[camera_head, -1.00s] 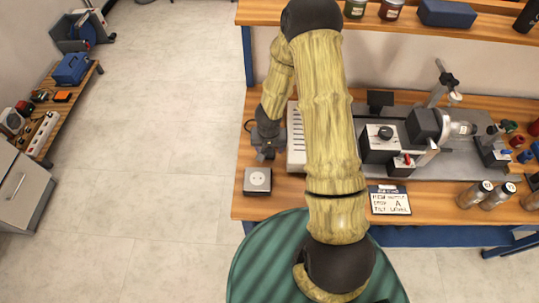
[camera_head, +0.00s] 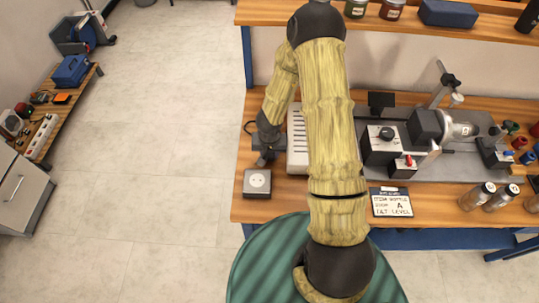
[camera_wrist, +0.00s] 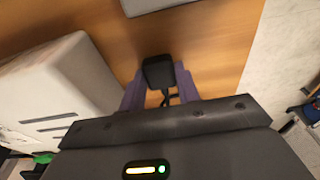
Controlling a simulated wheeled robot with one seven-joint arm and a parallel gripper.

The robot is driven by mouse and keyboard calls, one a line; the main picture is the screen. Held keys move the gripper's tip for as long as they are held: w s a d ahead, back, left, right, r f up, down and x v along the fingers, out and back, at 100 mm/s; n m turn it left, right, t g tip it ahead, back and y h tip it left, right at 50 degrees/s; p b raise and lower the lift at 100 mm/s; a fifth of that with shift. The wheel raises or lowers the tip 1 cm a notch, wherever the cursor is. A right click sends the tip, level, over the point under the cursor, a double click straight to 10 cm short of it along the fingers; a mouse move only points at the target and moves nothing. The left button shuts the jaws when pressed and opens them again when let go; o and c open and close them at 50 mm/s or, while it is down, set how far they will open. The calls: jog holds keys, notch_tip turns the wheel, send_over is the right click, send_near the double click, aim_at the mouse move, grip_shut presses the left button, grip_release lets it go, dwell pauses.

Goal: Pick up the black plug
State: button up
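The black plug (camera_wrist: 159,72) shows in the wrist view between the purple fingers of my gripper (camera_wrist: 161,80). The fingers sit close along both its sides, with no clear gap, and appear shut on it. A short dark cable end shows below the plug, between the fingers. In the head view my gripper (camera_head: 262,157) is low over the left end of the workbench, pointing down. The plug cannot be made out there, and whether it touches the tabletop is unclear.
A grey socket box (camera_head: 257,183) sits just in front of my gripper on the workbench (camera_head: 290,208). A white vented box (camera_head: 297,140) stands close on the right. Open floor lies left of the bench edge.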

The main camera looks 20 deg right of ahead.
aim_at(269, 154)
notch_tip(269, 154, up, 10)
jog(key=p, duration=0.7)
dwell(0.6)
jog(key=shift+f+b, duration=0.4)
jog(key=shift+f, duration=0.45)
